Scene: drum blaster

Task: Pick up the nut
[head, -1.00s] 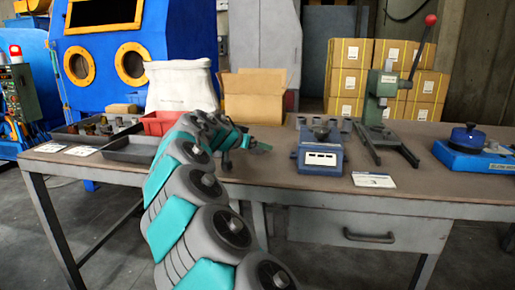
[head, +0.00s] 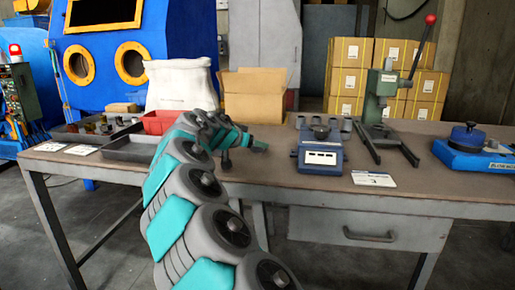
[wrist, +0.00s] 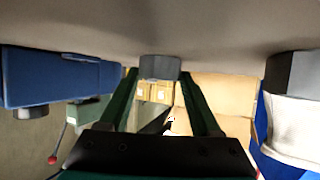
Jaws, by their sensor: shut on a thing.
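The nut (wrist: 160,67) is a small grey block-like piece between the tips of my gripper's dark green fingers in the wrist view. My gripper (wrist: 159,76) is shut on it. The wrist picture is upside down, with the tabletop along its top; I cannot tell whether the nut touches the table. In the head view my gripper (head: 258,146) is small and low over the table, left of the blue device. The nut cannot be made out there.
A blue device (head: 320,158) and a green lever press (head: 380,115) stand to the right. A dark tray (head: 128,149), a red bin (head: 160,122), a white sack (head: 180,85) and an open carton (head: 252,97) are left and behind. A grey piece (wrist: 290,75) shows in the wrist view.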

